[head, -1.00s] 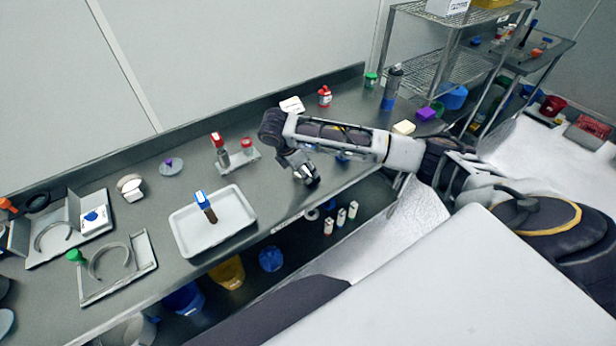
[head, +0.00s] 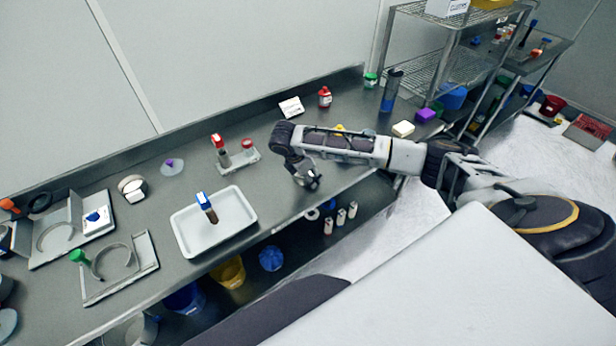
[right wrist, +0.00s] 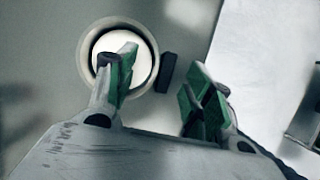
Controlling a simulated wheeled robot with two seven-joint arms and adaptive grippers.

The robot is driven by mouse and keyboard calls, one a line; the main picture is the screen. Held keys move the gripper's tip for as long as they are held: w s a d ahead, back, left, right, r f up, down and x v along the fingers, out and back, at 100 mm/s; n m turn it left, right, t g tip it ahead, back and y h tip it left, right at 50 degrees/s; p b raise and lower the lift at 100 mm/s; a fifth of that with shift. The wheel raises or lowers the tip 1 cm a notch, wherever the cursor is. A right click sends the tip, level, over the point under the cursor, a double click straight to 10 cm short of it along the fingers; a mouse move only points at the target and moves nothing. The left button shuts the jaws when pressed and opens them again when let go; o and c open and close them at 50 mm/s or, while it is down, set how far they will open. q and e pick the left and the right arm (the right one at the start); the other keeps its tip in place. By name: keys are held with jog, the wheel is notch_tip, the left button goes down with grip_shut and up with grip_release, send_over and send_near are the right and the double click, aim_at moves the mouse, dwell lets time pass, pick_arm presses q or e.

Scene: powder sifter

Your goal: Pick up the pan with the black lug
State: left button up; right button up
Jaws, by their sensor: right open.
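The pan (right wrist: 84,58) shows in the right wrist view as a round grey rim around a white inside. Its black lug (right wrist: 168,70) sticks out at its right side. My right gripper (right wrist: 162,70) is open, with the left finger overlapping the pan in the picture and the right finger to the right of the lug. I cannot tell how high the fingers are above it. In the head view my right gripper (head: 309,181) points down near the bench's front edge, and I cannot make out the pan there. My left gripper is not in view.
The grey bench (head: 262,205) holds a white tray (head: 180,232) with a blue-capped vial (head: 206,207) left of my right gripper. A small rack (head: 240,160) with red-capped items stands behind. A white card (head: 291,107) and red bottle (head: 325,97) stand beyond my arm.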

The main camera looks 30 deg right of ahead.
jog(key=shift+x, duration=0.9)
grip_shut()
